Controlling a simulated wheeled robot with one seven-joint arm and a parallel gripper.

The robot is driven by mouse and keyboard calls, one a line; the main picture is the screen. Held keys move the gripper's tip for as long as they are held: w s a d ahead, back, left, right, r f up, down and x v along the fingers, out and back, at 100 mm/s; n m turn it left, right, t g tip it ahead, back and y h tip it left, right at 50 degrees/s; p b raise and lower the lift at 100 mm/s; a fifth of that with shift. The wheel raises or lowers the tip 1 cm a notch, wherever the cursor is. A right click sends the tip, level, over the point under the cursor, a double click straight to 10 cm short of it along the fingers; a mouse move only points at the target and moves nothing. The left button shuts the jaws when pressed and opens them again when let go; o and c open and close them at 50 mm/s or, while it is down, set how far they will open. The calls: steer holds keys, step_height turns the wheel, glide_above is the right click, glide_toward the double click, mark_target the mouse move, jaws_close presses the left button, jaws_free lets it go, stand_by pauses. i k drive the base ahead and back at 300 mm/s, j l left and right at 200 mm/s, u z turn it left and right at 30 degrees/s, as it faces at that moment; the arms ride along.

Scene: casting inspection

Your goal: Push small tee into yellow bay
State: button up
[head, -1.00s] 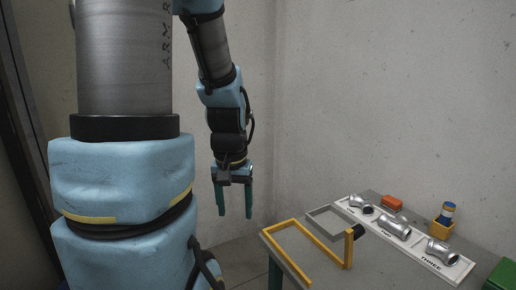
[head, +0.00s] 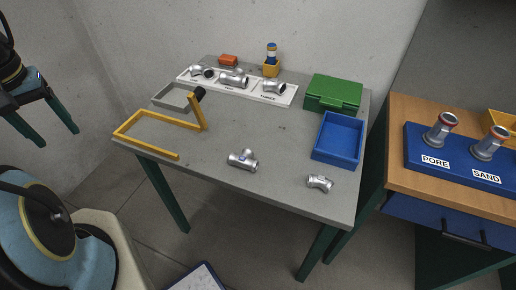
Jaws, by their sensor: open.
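The small tee (head: 243,160), a silver pipe fitting with a short branch, lies on the grey table (head: 280,135) near its front middle. The yellow bay (head: 150,143) is a U-shaped yellow frame at the table's left front corner; its inside looks empty.
A silver elbow (head: 320,183) lies near the front right. A wooden-topped bench (head: 398,130) is at right.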

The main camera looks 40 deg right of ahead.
mark_target(244, 160)
steer(key=i+j+z, duration=0.1)
steer(key=j+z, duration=0.15)
steer(key=z, duration=0.15)
steer(key=i+j+z, duration=0.1)
steer(key=j+z, duration=0.55)
steer(key=z, duration=0.15)
steer(key=i, duration=0.05)
